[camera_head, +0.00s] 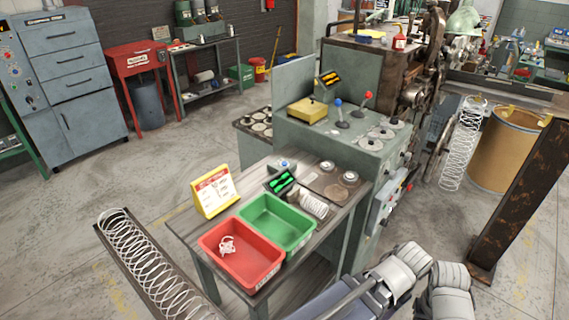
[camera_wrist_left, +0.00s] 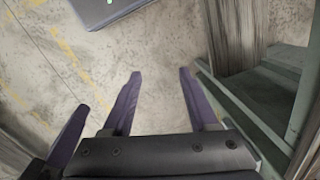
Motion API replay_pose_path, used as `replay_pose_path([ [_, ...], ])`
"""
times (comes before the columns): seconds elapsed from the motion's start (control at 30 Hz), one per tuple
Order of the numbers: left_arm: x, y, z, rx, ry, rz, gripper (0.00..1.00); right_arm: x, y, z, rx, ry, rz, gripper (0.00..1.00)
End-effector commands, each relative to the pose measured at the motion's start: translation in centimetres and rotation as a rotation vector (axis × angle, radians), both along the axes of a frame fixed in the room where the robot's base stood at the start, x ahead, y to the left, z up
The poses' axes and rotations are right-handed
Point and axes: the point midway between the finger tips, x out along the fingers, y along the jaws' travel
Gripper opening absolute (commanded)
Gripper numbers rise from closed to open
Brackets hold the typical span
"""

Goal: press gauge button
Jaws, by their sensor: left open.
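A small dark gauge with a lit green display (camera_head: 280,183) stands on the workbench, behind the green bin. Just behind it is a small pale box with a blue round top (camera_head: 284,163). I cannot tell which of these carries the gauge button. My left gripper (camera_wrist_left: 160,75) is open and empty in the left wrist view, with bare concrete floor beyond its fingers. The gauge does not show in that view. No gripper fingers show in the head view, only grey arm parts of mine at the bottom. My right gripper is not in view.
The workbench (camera_head: 187,228) holds a red bin (camera_head: 240,252) with a white coil piece, a green bin (camera_head: 277,222), a yellow-framed card (camera_head: 214,192) and a spring (camera_head: 314,205). The green-grey machine (camera_head: 352,175) stands behind. A spring trough (camera_head: 150,265) lies at left.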

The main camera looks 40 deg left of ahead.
Motion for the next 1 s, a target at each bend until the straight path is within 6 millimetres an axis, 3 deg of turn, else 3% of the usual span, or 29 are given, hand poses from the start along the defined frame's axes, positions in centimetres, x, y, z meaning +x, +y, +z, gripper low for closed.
replay_pose_path([
  [0.07, 0.00, 0.00, 0.00, 0.000, 0.000, 0.000, 0.49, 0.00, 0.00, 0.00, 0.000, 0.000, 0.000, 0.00],
  [0.5, 0.00, 0.00, 0.00, 0.000, 0.000, 0.000, 0.00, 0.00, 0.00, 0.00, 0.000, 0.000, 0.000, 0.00],
  [1.0, 0.00, 0.00, 0.00, 0.000, 0.000, 0.000, 0.00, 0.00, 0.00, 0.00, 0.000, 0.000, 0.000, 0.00],
])
